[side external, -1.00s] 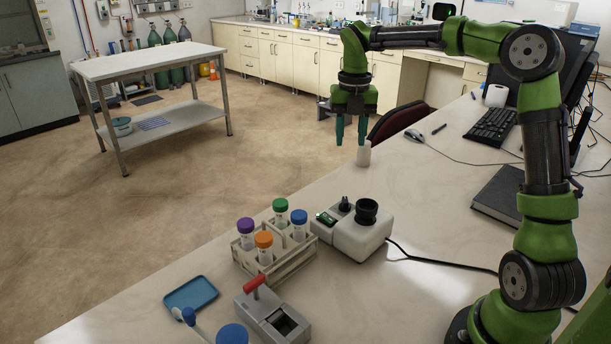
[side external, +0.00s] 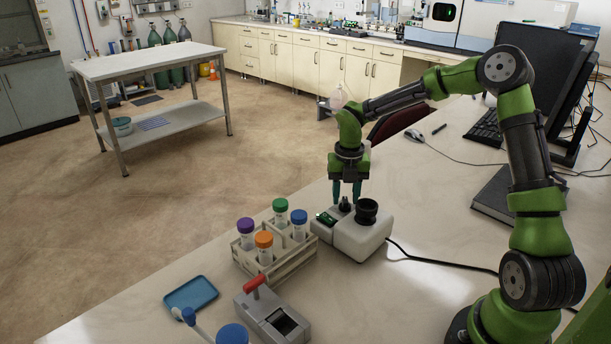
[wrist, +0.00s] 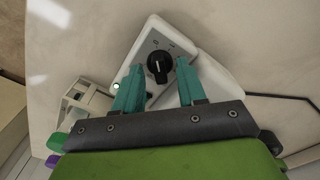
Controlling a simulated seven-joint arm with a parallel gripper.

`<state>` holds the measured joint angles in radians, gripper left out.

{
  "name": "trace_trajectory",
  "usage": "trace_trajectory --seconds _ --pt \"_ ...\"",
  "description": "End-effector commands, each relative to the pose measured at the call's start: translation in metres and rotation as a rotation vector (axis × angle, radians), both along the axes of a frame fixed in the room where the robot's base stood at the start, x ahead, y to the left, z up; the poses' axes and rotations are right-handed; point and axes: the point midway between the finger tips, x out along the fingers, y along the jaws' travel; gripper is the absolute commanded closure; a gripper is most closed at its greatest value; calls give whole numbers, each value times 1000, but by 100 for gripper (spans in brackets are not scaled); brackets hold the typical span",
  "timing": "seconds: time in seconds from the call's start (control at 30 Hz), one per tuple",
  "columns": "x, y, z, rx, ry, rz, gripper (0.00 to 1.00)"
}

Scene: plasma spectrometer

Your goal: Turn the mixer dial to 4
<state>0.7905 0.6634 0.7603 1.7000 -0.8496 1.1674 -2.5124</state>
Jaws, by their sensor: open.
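My gripper (side external: 346,199) points down, close above the dial. Its teal fingers (wrist: 158,75) are open, one on each side of the dial in the wrist view, with nothing held.
A tube rack (side external: 275,255) with several coloured-cap tubes stands left of the mixer. A grey device with a red handle (side external: 272,315) and a blue tray (side external: 191,294) lie nearer the front. A black cable (side external: 440,262) runs right from the mixer. Bench right of the mixer is mostly clear.

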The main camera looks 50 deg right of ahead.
Motion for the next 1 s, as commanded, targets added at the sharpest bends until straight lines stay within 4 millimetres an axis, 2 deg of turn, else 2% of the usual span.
trace_trajectory --seconds 0.33,0.6,1.0 --pt "0 0 -3 -1 -1 1 61" --pt "0 0 -3 0 0 0 100" --pt "0 1 -3 0 0 -42 100"
